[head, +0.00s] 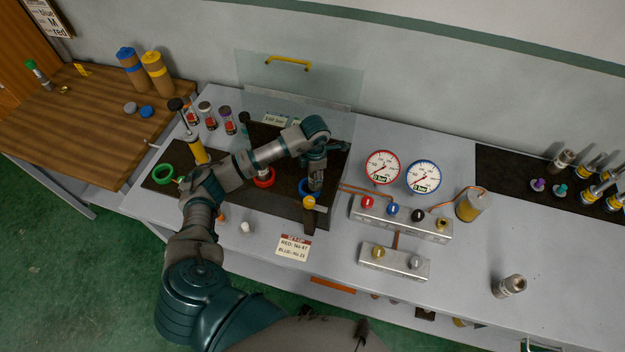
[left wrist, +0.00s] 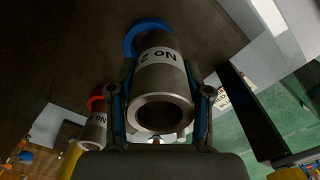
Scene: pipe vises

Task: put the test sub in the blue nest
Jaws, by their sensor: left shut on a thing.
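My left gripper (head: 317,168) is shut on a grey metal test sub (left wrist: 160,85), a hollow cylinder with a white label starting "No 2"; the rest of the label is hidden. In the head view the sub (head: 315,182) is small and partly covered by the gripper. My right gripper is not in view.
A red ring (head: 264,182) with another labelled sub (left wrist: 95,130) is close by, and a green ring (head: 163,174) is farther left. A clear screen (head: 300,85) stands behind. Gauges (head: 383,167) and a valve block (head: 400,218) are to the right. A yellow-topped piece (head: 309,202) is close in front.

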